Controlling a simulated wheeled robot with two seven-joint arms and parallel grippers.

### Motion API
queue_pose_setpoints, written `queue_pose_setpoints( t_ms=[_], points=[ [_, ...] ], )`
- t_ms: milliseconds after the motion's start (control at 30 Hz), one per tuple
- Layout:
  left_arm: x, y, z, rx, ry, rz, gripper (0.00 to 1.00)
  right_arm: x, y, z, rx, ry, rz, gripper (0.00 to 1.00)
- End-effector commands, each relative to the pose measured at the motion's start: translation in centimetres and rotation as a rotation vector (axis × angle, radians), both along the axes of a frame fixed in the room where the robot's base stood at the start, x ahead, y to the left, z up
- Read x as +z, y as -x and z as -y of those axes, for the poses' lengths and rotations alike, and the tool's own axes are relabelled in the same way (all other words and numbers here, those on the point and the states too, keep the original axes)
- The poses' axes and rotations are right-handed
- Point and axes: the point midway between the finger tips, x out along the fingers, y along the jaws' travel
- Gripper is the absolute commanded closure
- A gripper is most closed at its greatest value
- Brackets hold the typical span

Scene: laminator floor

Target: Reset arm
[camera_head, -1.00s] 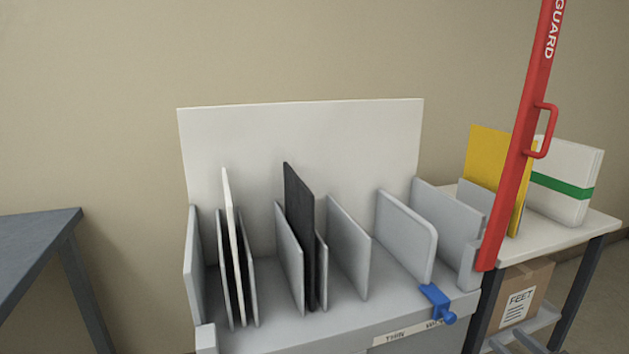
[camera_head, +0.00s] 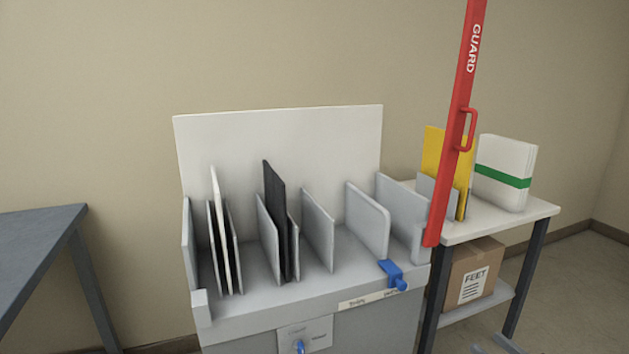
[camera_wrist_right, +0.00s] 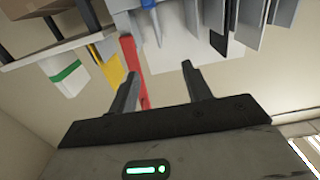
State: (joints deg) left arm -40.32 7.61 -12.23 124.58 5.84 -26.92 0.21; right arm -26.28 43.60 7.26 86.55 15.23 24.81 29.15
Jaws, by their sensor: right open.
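My right gripper (camera_wrist_right: 157,78) shows in the right wrist view with its two dark fingers apart and nothing between them. Beyond the fingers, that view shows the grey rack upside down, with the red guard bar (camera_wrist_right: 133,68) behind the left finger. In the head view, the red guard bar (camera_head: 458,120) stands raised and slightly tilted at the right side of the grey rack (camera_head: 270,325). My left gripper is not in view.
The rack holds a white panel (camera_head: 220,230) and a black panel (camera_head: 274,215) upright between grey dividers. A blue clamp (camera_head: 394,275) sits on its front edge. A side table (camera_head: 535,208) carries a yellow panel (camera_head: 433,150) and a white green-banded stack (camera_head: 506,172). A dark table (camera_head: 40,235) stands left.

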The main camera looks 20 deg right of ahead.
Motion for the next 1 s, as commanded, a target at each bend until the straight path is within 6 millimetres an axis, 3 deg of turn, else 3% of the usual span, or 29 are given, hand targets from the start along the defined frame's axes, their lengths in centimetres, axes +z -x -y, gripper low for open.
queue_pose_setpoints(
  t_ms=[367, 467, 567, 700, 800, 900, 1000],
  points=[
    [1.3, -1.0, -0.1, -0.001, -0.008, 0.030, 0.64, -5.4, 2.8, -9.3, 0.024, -0.011, -0.185, 0.51],
    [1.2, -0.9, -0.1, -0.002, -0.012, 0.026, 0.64, -6.6, 4.0, -13.0, 0.042, -0.014, -0.251, 0.51],
    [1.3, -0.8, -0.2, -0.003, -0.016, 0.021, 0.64, -7.5, 5.8, -18.1, 0.069, -0.017, -0.333, 0.51],
    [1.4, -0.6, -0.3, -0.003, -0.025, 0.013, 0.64, -7.1, 8.7, -26.1, 0.125, -0.019, -0.453, 0.51],
    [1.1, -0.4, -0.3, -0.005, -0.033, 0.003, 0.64, -6.0, 10.1, -30.0, 0.160, -0.015, -0.511, 0.51],
    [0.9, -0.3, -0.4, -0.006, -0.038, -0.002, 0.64, -5.1, 10.9, -32.1, 0.182, -0.011, -0.546, 0.51],
    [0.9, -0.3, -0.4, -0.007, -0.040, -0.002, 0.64, -4.7, 11.2, -32.9, 0.192, -0.008, -0.560, 0.51]
  ],
)
